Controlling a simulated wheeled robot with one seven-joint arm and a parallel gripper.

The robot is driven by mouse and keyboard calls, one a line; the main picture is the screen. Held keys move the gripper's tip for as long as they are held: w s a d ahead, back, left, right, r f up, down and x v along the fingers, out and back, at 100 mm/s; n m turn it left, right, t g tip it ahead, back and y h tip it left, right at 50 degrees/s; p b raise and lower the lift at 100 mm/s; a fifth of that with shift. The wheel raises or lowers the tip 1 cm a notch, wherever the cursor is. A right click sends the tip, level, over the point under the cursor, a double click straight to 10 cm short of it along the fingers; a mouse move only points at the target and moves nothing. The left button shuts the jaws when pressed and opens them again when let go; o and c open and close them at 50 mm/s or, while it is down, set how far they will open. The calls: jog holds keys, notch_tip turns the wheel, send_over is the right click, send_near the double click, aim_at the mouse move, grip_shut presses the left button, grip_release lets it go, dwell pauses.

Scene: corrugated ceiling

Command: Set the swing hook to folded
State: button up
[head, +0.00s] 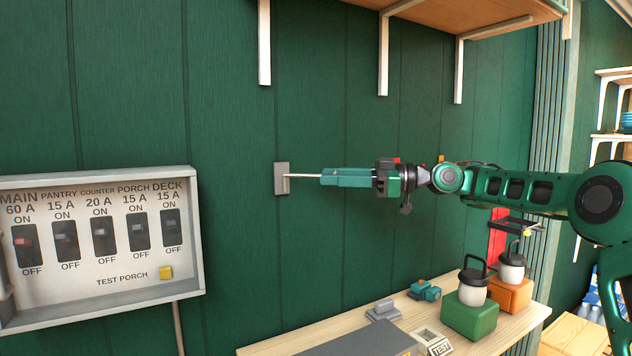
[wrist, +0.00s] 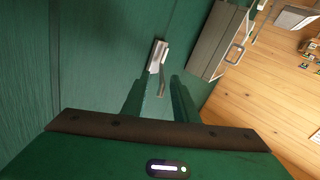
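The swing hook has a grey plate (head: 281,180) fixed to the green wall. Its thin pale arm (head: 304,176) stands out from the plate towards my gripper. My gripper (head: 323,177) is level with the hook, and its fingertips are at the outer end of the arm. In the wrist view, the plate (wrist: 155,58) and the arm (wrist: 162,72) are ahead. The arm's end lies in the gap between the two fingers of my gripper (wrist: 158,84). The fingers are apart, with space beside the arm, and I see no clear contact.
A breaker panel (head: 95,290) is on the wall at left. A shelf (head: 470,12) with white brackets hangs above. Below is a workbench (head: 480,345) with a green block (head: 469,318), lanterns and small items. The wall around the hook is clear.

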jog(key=shift+s+d, duration=0.1)
jog(key=shift+d, duration=1.5)
jog(key=c, duration=0.5)
jog(key=shift+a+f, duration=0.15)
jog(key=shift+a, duration=0.25)
grip_shut()
jog(key=a+f+m+t+h, duration=0.1)
jog(key=a+f+t+h, duration=0.15)
jog(key=a+h, duration=0.2)
jog(key=s+d+r+m+t+h, duration=0.2)
jog(key=s+r+m+t+h, duration=0.1)
jog(key=s+r+h, duration=0.75)
jog(key=w+a+f+y, duration=0.1)
jog(key=w+a+f, duration=0.2)
jog(key=w+f, duration=0.2)
jog(key=shift+w+f+y, duration=0.3)
jog(key=shift+w+f, duration=0.05)
jog(key=shift+w, duration=0.8)
